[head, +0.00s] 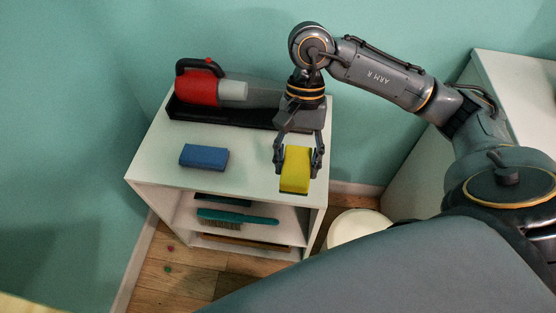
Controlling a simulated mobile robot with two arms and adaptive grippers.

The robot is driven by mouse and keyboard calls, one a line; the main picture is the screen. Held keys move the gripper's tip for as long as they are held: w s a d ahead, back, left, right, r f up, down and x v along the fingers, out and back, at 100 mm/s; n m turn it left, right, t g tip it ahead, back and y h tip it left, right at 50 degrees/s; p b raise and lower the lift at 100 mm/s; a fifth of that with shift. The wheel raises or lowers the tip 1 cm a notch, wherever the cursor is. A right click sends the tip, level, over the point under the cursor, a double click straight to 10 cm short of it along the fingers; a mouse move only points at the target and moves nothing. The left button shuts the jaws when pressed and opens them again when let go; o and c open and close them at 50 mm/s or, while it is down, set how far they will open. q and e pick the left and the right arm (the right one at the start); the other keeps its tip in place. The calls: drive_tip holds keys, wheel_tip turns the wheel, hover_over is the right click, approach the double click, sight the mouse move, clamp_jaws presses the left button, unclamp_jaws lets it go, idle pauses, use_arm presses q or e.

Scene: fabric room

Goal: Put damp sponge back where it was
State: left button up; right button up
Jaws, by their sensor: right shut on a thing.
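A yellow sponge (296,170) with a dark underside is held between the fingers of my right gripper (298,165). The gripper is shut on it, over the right front part of the white shelf unit's top (235,138). I cannot tell whether the sponge touches the top or hangs just above it. A blue sponge-like block (204,157) lies on the top to the left, apart from the gripper. Which of the two is damp does not show. My left gripper is not in view.
A red and grey handheld vacuum (203,88) lies in a black tray (190,112) at the back of the top. A green brush (237,217) lies on the shelf below. A white round bin (358,226) stands at right. The top's front middle is clear.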

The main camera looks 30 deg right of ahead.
sight(287, 145)
drive_tip(key=w, duration=0.1)
drive_tip(key=w+f, duration=0.1)
drive_tip(key=w, duration=0.1)
drive_tip(key=w+f, duration=0.1)
drive_tip(key=shift+w, duration=0.15)
drive_tip(key=w+f, duration=0.1)
drive_tip(key=f, duration=0.1)
drive_tip(key=w+f, duration=0.2)
drive_tip(key=shift+w+d+f, duration=0.1)
drive_tip(key=shift+d+f, duration=0.05)
drive_tip(key=shift+d, duration=0.05)
drive_tip(key=shift+w+f+b, duration=0.3)
drive_tip(key=shift+w+f, duration=0.3)
drive_tip(key=shift+f, duration=0.1)
wheel_tip(287, 145, down, 2)
drive_tip(key=shift+f, duration=0.25)
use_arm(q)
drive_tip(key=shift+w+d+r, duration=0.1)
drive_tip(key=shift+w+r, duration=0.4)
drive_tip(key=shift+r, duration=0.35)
use_arm(e)
drive_tip(key=shift+d+f, duration=0.1)
drive_tip(key=shift+f, duration=0.15)
drive_tip(key=shift+f, duration=0.15)
drive_tip(key=o, duration=1.3)
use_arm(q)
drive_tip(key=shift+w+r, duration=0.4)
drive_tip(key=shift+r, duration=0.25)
